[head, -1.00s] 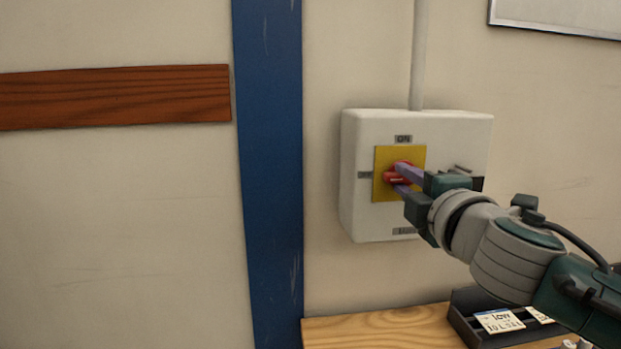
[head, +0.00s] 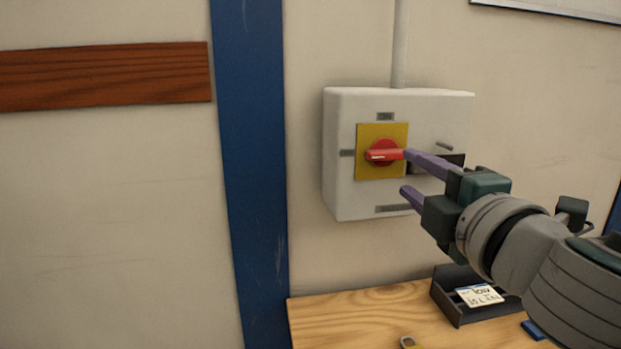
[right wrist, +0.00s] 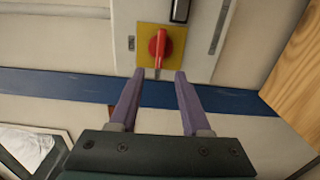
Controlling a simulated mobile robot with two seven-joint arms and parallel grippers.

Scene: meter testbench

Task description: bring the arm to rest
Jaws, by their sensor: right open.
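My right gripper (head: 408,172) is in front of the lower right part of the white switch box, with its two purple fingers spread and nothing between them. In the right wrist view the fingers (right wrist: 157,82) are apart, and the red rotary handle (right wrist: 159,47) shows beyond them, clear of both. In the head view the red handle (head: 383,154) lies roughly horizontal on its yellow plate (head: 370,170); the upper fingertip overlaps its right end in the picture. My left gripper is not in view.
The white box (head: 340,190) hangs on the wall beside a blue post (head: 250,170). Below is a wooden bench (head: 350,320) with a dark tray (head: 455,308) holding a label card (head: 480,295). A padlock-like item (head: 409,342) lies at the front edge of the view.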

